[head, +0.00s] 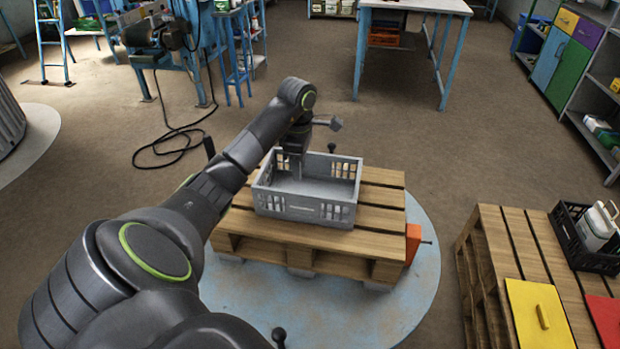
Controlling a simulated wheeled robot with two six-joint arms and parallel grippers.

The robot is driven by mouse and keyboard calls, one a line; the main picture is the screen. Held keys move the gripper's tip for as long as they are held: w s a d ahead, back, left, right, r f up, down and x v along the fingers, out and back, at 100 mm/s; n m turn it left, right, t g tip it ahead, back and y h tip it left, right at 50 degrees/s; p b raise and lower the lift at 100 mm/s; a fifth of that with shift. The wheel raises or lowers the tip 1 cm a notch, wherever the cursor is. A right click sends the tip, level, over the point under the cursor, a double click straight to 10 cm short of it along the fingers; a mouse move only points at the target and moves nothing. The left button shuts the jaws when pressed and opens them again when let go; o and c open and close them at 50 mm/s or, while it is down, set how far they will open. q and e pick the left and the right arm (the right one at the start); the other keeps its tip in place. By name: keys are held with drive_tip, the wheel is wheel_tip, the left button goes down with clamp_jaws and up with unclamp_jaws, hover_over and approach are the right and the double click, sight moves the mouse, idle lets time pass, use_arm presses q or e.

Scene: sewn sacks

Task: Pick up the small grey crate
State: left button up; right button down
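The small grey crate (305,209) is an open plastic box with slotted walls, and it looks empty. It stands upright on a wooden pallet (385,218). My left arm reaches in from the left, and my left gripper (295,170) points down at the crate's back left part. The forearm and wrist hide part of the crate's left and back walls. The fingers are too small and dark to tell whether they touch the wall or are open. My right gripper is not in view.
The pallet stands on a round blue floor patch (418,285), with an orange block (412,243) at its right side. Another pallet at right holds a black crate (596,262) and a yellow board (538,312). Cable (168,150) lies on the floor at left.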

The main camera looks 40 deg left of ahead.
use_arm(q)
drive_tip(key=b, duration=0.4)
hover_over(303, 193)
drive_tip(key=f, duration=0.3)
drive_tip(key=s+f, duration=0.1)
drive_tip(key=f, duration=0.1)
drive_tip(key=shift+f, duration=0.15)
drive_tip(key=shift+f+b, duration=0.35)
drive_tip(key=shift+b, duration=0.2)
drive_tip(key=shift+w+f+b, duration=0.15)
drive_tip(key=shift+f+b, duration=0.35)
drive_tip(key=f+b, duration=0.3)
drive_tip(key=shift+w+f, duration=0.25)
drive_tip(key=shift+w, duration=0.05)
drive_tip(key=shift+f, duration=0.3)
drive_tip(key=shift+c, duration=0.3)
clamp_jaws()
drive_tip(key=shift+r, duration=0.1)
